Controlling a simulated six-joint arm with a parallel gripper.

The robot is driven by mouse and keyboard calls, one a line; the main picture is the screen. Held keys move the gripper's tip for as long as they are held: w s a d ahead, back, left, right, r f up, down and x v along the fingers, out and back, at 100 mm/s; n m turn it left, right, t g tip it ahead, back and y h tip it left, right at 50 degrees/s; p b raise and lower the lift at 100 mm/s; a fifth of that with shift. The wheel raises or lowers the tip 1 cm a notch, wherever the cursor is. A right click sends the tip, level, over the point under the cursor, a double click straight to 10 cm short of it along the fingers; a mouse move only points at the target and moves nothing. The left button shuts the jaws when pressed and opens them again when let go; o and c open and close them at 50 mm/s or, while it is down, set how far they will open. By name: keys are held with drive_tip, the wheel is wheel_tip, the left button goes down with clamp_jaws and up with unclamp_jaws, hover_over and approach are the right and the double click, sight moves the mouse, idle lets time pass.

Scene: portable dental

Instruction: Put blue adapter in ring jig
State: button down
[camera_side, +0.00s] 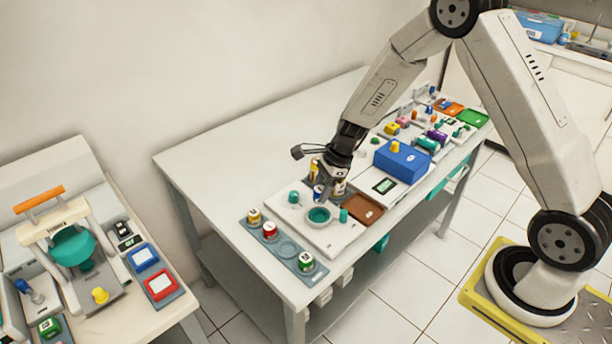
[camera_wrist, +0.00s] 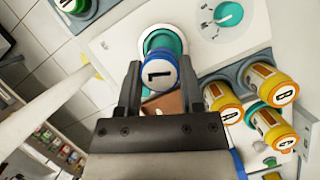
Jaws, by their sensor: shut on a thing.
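The blue adapter (camera_wrist: 160,72), a short blue cylinder with a white, marked end face, sits between the two fingers of my gripper (camera_wrist: 158,80). My gripper is shut on it. The ring jig (camera_wrist: 163,38), a teal ring on a white panel, shows just beyond the adapter in the wrist view, partly covered by it. In the side view the ring jig (camera_side: 318,215) lies on the white panel, and my gripper (camera_side: 326,190) is above and just behind it. A bit of the blue adapter (camera_side: 318,191) shows there. The adapter looks apart from the ring, but the exact gap is unclear.
Yellow-orange jars (camera_wrist: 223,97) stand close to the right of my gripper in the wrist view. A teal knob (camera_side: 293,197) and brown tray (camera_side: 362,210) flank the jig. A grey rack (camera_side: 288,249) with jars and one empty round slot lies along the front left.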

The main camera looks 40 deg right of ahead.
drive_tip(key=shift+f, duration=3.25)
drive_tip(key=shift+f, duration=0.15)
drive_tip(key=shift+c, duration=0.7)
unclamp_jaws()
drive_tip(key=v, duration=0.8)
drive_tip(key=shift+a, duration=0.1)
